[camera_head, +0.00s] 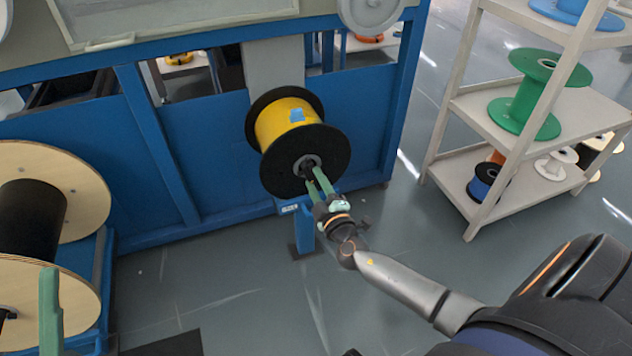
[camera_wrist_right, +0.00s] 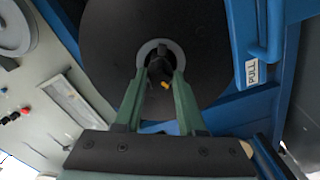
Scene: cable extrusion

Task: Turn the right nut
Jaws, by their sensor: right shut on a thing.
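A spool wound with yellow cable (camera_head: 283,122), with black flanges, is mounted on the blue machine. The right nut (camera_head: 307,163) is a dark piece at the hub of its near flange. In the right wrist view the dark nut (camera_wrist_right: 158,66) stands in front of a grey ring on the black flange. My right gripper (camera_head: 315,177) has its green fingers on either side of the nut and is shut on it. The fingers partly hide the nut. Of my left gripper only one green finger (camera_head: 50,310) shows at the lower left, so its opening cannot be told.
A large wooden-flanged reel with a black core (camera_head: 62,185) stands at the left. A white shelf (camera_head: 510,110) with a green spool (camera_head: 537,92) stands at the right. A PULL label (camera_wrist_right: 252,72) is on the blue frame beside the flange. The floor between is mostly clear.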

